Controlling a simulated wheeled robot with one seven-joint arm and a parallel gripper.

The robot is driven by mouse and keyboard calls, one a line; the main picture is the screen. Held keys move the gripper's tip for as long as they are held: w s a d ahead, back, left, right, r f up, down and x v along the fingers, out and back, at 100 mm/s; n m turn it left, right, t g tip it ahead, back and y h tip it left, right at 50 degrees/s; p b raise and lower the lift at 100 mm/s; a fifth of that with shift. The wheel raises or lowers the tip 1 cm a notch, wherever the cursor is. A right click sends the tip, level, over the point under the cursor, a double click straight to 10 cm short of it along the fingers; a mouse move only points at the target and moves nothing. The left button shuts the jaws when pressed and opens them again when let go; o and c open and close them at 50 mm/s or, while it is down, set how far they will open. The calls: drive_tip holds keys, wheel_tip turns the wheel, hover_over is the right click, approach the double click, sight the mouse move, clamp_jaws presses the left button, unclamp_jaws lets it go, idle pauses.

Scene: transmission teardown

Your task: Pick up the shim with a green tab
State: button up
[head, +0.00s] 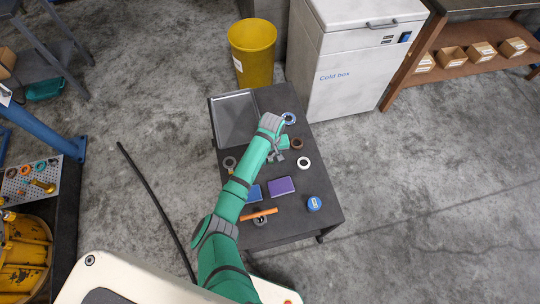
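I cannot make out a shim with a green tab for certain in the head view. Several small rings lie on the dark table (322,196): a grey ring (229,162) left of my arm, a bluish ring (290,118) by my wrist, a brown ring (297,144), a pale ring (303,163) and a dark ring (260,221) near the front. My green arm reaches over the table and bends down at the wrist. My gripper (276,157) is over the table's middle, left of the pale ring. Its fingers are too small to tell whether they are open or hold anything.
A grey tray (235,118) lies at the table's back left. A purple box (281,186), a blue item (254,194), an orange bar (259,214) and a blue round container (314,203) lie nearer. A yellow bin (252,50) and white cold box (350,70) stand behind.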

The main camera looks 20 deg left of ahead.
drive_tip(key=shift+f, duration=0.6)
drive_tip(key=shift+w+d, duration=0.1)
clamp_jaws()
drive_tip(key=shift+s+r, duration=0.15)
drive_tip(key=shift+s, duration=0.05)
